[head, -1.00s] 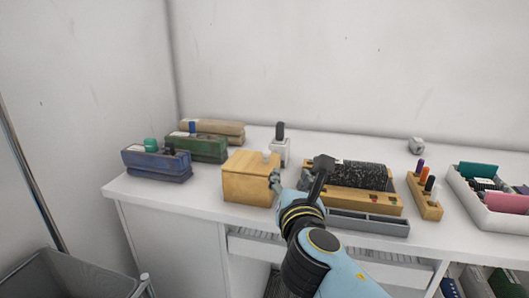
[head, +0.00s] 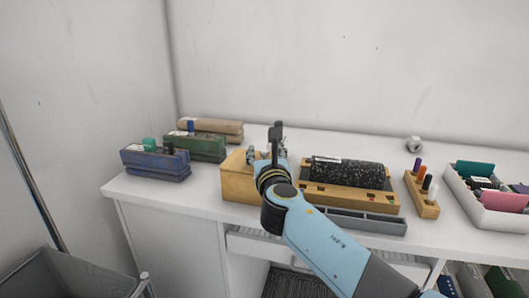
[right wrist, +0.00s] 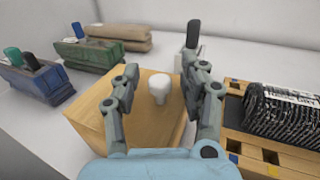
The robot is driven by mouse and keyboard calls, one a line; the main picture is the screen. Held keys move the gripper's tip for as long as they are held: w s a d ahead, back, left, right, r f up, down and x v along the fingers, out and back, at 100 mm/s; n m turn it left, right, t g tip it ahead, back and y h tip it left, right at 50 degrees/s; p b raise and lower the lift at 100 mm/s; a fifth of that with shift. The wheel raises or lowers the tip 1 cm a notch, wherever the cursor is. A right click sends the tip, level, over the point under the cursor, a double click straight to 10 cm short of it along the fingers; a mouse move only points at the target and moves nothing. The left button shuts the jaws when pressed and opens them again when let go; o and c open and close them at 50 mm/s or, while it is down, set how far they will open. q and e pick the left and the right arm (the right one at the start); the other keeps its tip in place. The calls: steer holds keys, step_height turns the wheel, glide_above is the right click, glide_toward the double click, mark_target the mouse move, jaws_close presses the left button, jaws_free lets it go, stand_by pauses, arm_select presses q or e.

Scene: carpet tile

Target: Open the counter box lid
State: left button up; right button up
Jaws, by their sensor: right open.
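The wooden counter box (head: 238,180) stands on the white counter, its lid shut, partly hidden behind my right gripper and forearm in the head view. In the right wrist view the box (right wrist: 88,128) shows a flat wooden lid with a white knob (right wrist: 159,87) on top. My right gripper (head: 266,152) is over the right part of the box. In the right wrist view its two fingers (right wrist: 166,84) are open, one on each side of the knob, with gaps to it. My left gripper is not in view.
Blue (head: 155,162), green (head: 196,146) and tan (head: 212,129) blocks stand left of the box. A wooden rack with a black speckled roll (head: 347,172) is right of it, with a grey tray (head: 362,221) in front. A pen block (head: 421,195) and white bin (head: 489,207) stand farther right.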

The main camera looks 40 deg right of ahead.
steer(key=shift+c, duration=0.3)
jaws_close()
steer(key=shift+w+f, duration=0.2)
steer(key=shift+f, duration=0.05)
stand_by(0.3)
